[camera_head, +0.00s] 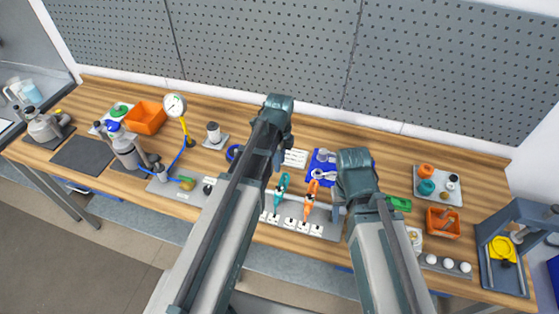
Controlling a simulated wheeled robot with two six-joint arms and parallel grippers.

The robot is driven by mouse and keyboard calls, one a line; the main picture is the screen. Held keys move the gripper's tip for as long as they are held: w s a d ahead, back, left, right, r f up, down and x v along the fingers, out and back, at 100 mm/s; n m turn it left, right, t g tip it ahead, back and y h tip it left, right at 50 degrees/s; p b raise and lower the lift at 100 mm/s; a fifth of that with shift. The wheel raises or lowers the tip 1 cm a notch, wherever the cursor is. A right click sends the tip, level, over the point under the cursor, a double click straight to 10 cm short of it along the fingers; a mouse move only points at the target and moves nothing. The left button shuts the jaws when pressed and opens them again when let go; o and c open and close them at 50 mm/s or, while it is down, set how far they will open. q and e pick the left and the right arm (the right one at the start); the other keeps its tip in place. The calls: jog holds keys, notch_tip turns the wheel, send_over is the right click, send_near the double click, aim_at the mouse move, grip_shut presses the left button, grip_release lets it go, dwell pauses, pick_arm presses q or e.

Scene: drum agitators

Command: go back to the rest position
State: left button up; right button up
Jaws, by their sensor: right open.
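My left arm reaches up over the wooden workbench (215,119) in the head view, and its gripper (277,161) hangs below the arm's bent end. The left gripper is small and partly hidden by the arm, so its jaws are not clear. My right arm is bent over the bench to the right of it, and its gripper (338,213) points down near the front of the bench. The right gripper is open, with nothing visible in it. A teal tool (282,188) and an orange tool (311,198) stand in a grey rack between the two arms.
An orange bin (146,118), a pressure gauge (175,105) and grey canisters (125,150) stand on the left. A blue mat (325,158) lies behind the rack. A tray of small jars (417,190) and a grey frame (500,245) are on the right. A pegboard wall (300,45) rises behind.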

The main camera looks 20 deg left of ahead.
pick_arm(q)
jog(key=shift+r, duration=0.45)
pick_arm(e)
jog(key=shift+r, duration=0.4)
pick_arm(q)
jog(key=shift+f, duration=0.1)
jog(key=s+d+f+n+b, duration=0.3)
jog(key=s+f+n+b, duration=0.1)
jog(key=f+n+b, duration=0.1)
jog(key=s+d+f+n+b, duration=0.4)
jog(key=s+f+n+b, duration=0.1)
jog(key=f+b, duration=0.1)
jog(key=s+d+f+n+y+b, duration=0.1)
jog(key=s+d+f+n+b, duration=0.2)
jog(key=s+f+n+b, duration=0.2)
jog(key=shift+s+d+f, duration=0.15)
jog(key=shift+d+f, duration=0.05)
jog(key=shift+f, duration=0.05)
pick_arm(e)
notch_tip(320, 180, down, 17)
jog(key=shift+r, duration=0.1)
